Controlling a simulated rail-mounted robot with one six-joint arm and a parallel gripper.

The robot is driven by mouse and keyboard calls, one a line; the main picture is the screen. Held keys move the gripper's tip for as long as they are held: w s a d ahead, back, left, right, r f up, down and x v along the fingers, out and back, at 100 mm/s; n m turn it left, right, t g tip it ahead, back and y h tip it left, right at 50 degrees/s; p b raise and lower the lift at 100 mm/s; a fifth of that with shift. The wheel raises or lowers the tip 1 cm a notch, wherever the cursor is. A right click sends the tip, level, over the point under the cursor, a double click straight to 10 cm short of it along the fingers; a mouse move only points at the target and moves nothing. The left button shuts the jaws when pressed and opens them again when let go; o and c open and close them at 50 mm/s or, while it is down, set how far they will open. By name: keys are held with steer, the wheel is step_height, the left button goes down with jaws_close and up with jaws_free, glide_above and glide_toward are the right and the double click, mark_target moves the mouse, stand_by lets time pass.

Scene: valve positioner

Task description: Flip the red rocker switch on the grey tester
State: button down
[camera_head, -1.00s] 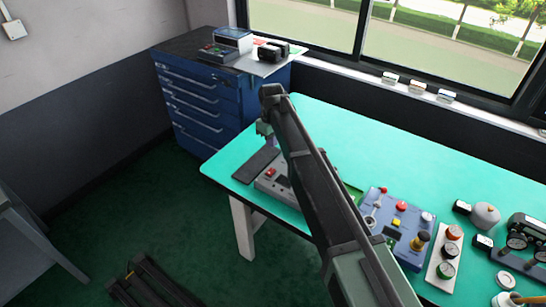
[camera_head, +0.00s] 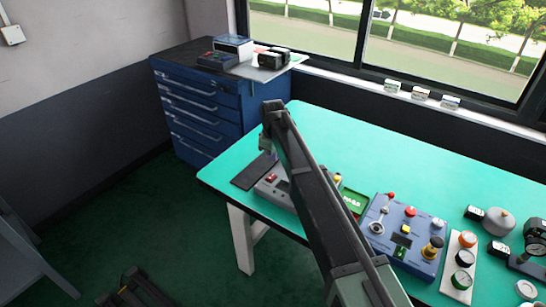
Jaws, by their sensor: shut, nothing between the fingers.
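The grey tester (camera_head: 268,192) lies on the green bench top, toward its left front edge. My arm hides its right part. Its red rocker switch (camera_head: 272,180) shows on the upper face; which way it is tipped is too small to tell. My gripper (camera_head: 268,152) points down from the end of my arm, just behind and above the tester in the picture. It is small and partly hidden by the arm. It is shut and holds nothing. I cannot tell whether it touches the tester.
A dark mat (camera_head: 252,172) lies left of the tester. Right of my arm are a green board (camera_head: 354,200), a blue control panel (camera_head: 405,235) and a white button plate (camera_head: 459,265). The bench top (camera_head: 380,150) behind them is clear. A blue drawer cabinet (camera_head: 205,110) stands behind left.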

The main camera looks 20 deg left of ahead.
mark_target(271, 177)
step_height(271, 177, down, 7)
steer(key=b, duration=0.5)
steer(key=shift+f+b, duration=0.3)
steer(key=shift+b, duration=0.1)
steer(key=shift+d+r, duration=0.1)
steer(key=shift+r, duration=0.1)
steer(key=shift+s, duration=0.1)
steer(key=shift+s+a+r+p, duration=0.25)
steer(key=shift+s+p, duration=0.2)
steer(key=shift+s, duration=0.15)
